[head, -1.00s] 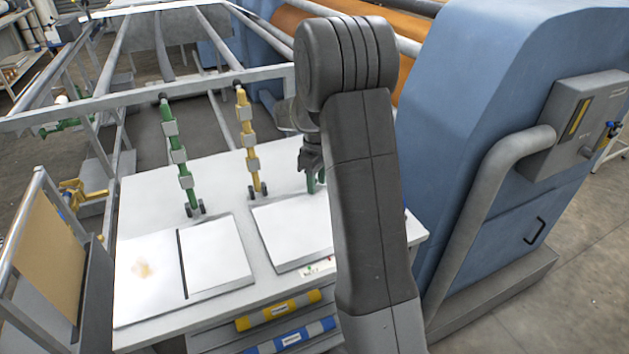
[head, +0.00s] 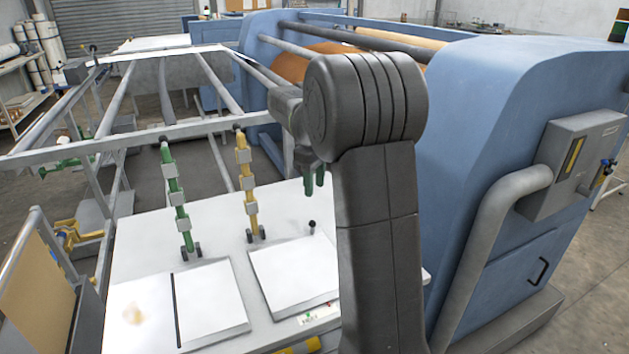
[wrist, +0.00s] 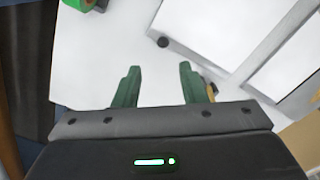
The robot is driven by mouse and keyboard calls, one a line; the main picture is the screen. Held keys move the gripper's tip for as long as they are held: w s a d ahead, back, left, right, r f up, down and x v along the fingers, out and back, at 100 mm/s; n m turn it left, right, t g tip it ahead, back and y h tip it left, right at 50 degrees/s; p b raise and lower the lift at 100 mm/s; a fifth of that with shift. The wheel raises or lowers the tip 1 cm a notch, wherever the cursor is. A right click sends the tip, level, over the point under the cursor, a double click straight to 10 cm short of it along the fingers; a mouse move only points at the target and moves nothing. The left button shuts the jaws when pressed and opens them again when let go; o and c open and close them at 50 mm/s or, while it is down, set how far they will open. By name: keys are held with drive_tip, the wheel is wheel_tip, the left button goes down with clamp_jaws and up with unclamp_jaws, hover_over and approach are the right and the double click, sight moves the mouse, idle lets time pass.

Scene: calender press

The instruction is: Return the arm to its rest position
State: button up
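My arm (head: 380,240) rises in front of the head camera, with its forearm folded over toward the white table. My gripper (head: 314,182) hangs above the table's far right part, its green fingers pointing down. In the wrist view my gripper (wrist: 158,85) has its two green fingers apart, with only the white table surface showing between them. It holds nothing. The arm's upper link hides part of the table's right side and of the press.
The white table (head: 125,235) bears pale panels (head: 208,300) and a small black knob (head: 312,226). Green (head: 177,200) and yellow (head: 246,185) segmented bars stand behind the panels. The blue press (head: 470,130) is close on the right. A metal frame (head: 130,142) lies beyond.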

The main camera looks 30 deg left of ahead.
sight(310, 224)
drive_tip(key=shift+r, duration=0.25)
drive_tip(key=shift+f, duration=0.1)
idle(0.3)
wheel_tip(310, 224, down, 14)
drive_tip(key=shift+s+r+p, duration=0.1)
drive_tip(key=shift+r+p, duration=0.05)
drive_tip(key=shift+p, duration=0.45)
drive_tip(key=shift+s+a, duration=0.5)
drive_tip(key=shift+s, duration=0.05)
drive_tip(key=shift+d+r, duration=0.1)
drive_tip(key=shift+d, duration=0.05)
